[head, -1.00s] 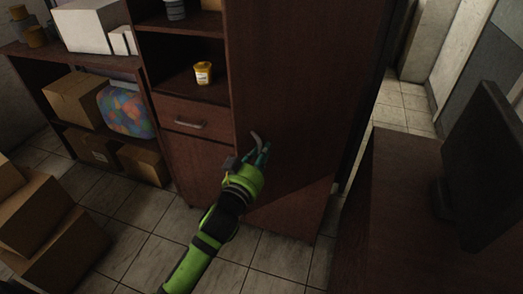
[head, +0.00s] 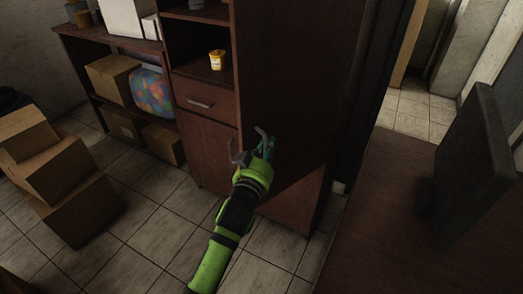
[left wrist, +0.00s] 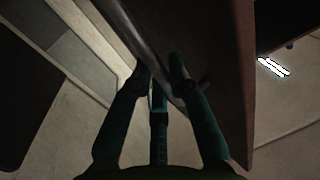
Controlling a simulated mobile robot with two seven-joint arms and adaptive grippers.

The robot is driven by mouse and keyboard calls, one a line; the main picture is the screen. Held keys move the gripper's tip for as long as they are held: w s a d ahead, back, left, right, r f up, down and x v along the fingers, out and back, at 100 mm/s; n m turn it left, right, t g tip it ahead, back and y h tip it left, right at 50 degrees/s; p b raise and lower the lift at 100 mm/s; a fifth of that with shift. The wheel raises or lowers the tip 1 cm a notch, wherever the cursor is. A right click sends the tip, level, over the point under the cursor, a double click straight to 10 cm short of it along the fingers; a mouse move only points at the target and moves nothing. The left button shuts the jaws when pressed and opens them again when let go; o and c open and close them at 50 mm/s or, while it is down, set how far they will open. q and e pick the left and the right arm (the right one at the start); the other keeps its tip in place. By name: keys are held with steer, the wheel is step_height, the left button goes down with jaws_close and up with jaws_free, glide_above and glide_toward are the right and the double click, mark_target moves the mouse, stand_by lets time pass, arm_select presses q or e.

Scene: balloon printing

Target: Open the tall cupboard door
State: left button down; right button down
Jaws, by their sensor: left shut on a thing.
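The tall cupboard (head: 290,85) has a plain dark brown door on its right side, in the middle of the head view. My left gripper (head: 262,143) is at the left part of this door, shut on its grey handle (head: 262,133); the fingers hide part of the handle. In the left wrist view, the fingers (left wrist: 160,75) close around the long handle bar (left wrist: 137,38), beside a dark brown panel edge. I cannot tell clearly whether the door stands ajar. My right gripper is not in view.
A drawer (head: 207,102) and open shelf with a yellow-labelled tub (head: 217,60) are left of the door. Stacked cardboard boxes (head: 60,180) stand at the left. A desk (head: 385,220) with a monitor (head: 475,160) is close on the right. Tiled floor lies open in front.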

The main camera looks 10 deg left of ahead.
arm_select(q)
steer(key=shift+d+r, duration=0.25)
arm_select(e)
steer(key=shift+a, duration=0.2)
arm_select(q)
steer(key=shift+a, duration=0.1)
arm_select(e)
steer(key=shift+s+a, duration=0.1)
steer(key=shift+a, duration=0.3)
arm_select(q)
steer(key=c, duration=1.2)
jaws_free()
steer(key=s, duration=1.2)
steer(key=shift+a+f, duration=0.15)
steer(key=shift+a, duration=0.25)
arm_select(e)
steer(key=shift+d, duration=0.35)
arm_select(q)
steer(key=shift+w, duration=0.1)
